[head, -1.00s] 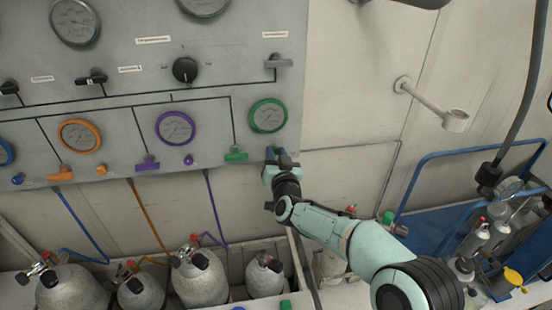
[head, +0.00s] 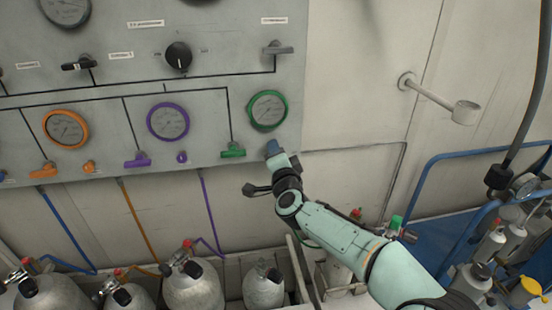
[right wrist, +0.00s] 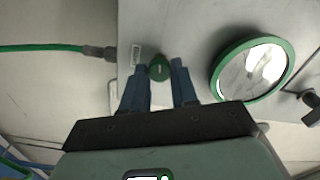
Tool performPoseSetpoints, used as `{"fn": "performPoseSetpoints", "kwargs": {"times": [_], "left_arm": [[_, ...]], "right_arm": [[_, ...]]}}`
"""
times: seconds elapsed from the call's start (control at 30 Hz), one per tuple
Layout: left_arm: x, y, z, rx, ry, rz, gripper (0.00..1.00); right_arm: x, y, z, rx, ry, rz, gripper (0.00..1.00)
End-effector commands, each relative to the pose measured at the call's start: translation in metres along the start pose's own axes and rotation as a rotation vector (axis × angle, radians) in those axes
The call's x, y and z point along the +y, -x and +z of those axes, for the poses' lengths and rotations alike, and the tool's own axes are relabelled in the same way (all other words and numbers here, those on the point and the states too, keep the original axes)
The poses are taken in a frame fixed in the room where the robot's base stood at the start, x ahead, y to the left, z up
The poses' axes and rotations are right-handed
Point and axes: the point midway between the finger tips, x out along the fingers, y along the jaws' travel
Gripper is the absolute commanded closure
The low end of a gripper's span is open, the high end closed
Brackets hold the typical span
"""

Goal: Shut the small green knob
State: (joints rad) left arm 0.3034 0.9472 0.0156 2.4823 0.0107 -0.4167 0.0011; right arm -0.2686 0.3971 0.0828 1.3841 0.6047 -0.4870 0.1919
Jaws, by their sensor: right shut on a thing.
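The small green knob (right wrist: 159,68) shows in the right wrist view, on the grey panel beside the green-rimmed gauge (right wrist: 253,68). My right gripper (right wrist: 159,75) has one blue finger on each side of it and is shut on it. In the head view my right gripper (head: 273,149) is at the panel's lower right edge, just below the green-rimmed gauge (head: 267,110). It hides the knob there. My left gripper is not in view.
A green lever handle (head: 233,150) sits left of my right gripper, with a purple knob (head: 182,157) further left. Grey cylinders (head: 193,285) stand below the panel (head: 215,75). A blue rail frame (head: 425,185) is at the right. A green hose (right wrist: 40,47) crosses the wrist view's left.

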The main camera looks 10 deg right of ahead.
Motion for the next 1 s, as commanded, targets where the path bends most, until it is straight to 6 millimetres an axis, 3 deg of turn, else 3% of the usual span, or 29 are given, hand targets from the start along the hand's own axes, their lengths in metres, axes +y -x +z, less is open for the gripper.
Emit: {"fn": "performPoseSetpoints", "kwargs": {"times": [0.5,1.0], "left_arm": [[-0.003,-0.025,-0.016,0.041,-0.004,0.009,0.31],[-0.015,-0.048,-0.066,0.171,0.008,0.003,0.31]], "right_arm": [[0.004,0.000,0.002,-0.002,-0.491,0.001,1.00],[0.004,0.000,0.002,-0.001,-0.966,0.001,1.00]]}}
